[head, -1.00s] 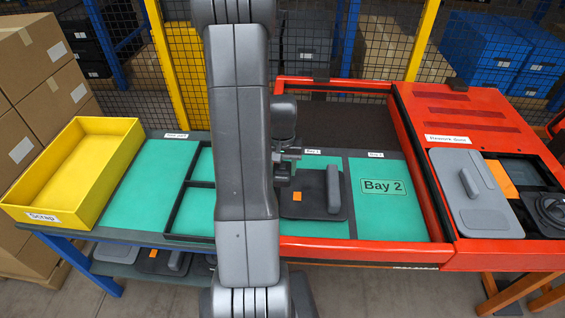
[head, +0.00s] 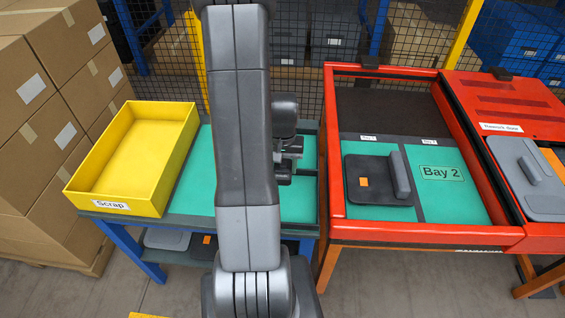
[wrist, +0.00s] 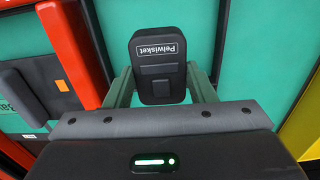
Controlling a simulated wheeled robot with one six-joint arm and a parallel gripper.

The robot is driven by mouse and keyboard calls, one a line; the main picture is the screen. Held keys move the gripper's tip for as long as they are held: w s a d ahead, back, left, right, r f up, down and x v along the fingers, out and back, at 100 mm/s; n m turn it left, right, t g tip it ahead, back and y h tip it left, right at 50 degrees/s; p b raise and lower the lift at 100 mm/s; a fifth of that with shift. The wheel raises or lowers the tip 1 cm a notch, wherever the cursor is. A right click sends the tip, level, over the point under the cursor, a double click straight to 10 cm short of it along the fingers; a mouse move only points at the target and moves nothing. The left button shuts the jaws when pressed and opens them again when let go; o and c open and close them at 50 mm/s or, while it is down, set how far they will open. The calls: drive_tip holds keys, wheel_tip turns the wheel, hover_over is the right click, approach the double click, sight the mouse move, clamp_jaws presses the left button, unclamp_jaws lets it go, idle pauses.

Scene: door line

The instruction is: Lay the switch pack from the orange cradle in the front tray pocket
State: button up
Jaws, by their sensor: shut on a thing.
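My gripper (wrist: 160,88) is shut on a black switch pack (wrist: 158,70), with one finger on each side. The pack's face bears the label "Pelwisket". In the head view my arm hides the pack and most of the gripper (head: 288,172), which is over the teal top of the blue-framed table (head: 300,200). The front tray pocket is mostly hidden behind my arm in the head view. In the wrist view, teal surface with dark dividing strips lies beyond the pack. I cannot make out the orange cradle.
A yellow Scrap bin (head: 140,150) stands at the table's left end. To the right, across a narrow gap, is a red-framed station with a dark lidded plate (head: 365,185) beside Bay 2 (head: 445,173). Cardboard boxes (head: 50,110) are stacked at left.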

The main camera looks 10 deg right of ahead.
wheel_tip(320, 180, down, 11)
drive_tip(key=b, duration=0.6)
drive_tip(key=shift+d+f, duration=0.1)
drive_tip(key=shift+f, duration=0.05)
drive_tip(key=shift+f+b, duration=0.55)
drive_tip(key=shift+b, duration=0.25)
drive_tip(key=o, duration=1.6)
drive_tip(key=shift+c, duration=0.2)
wheel_tip(320, 180, up, 14)
drive_tip(key=shift+f+b, duration=0.1)
drive_tip(key=shift+b, duration=0.25)
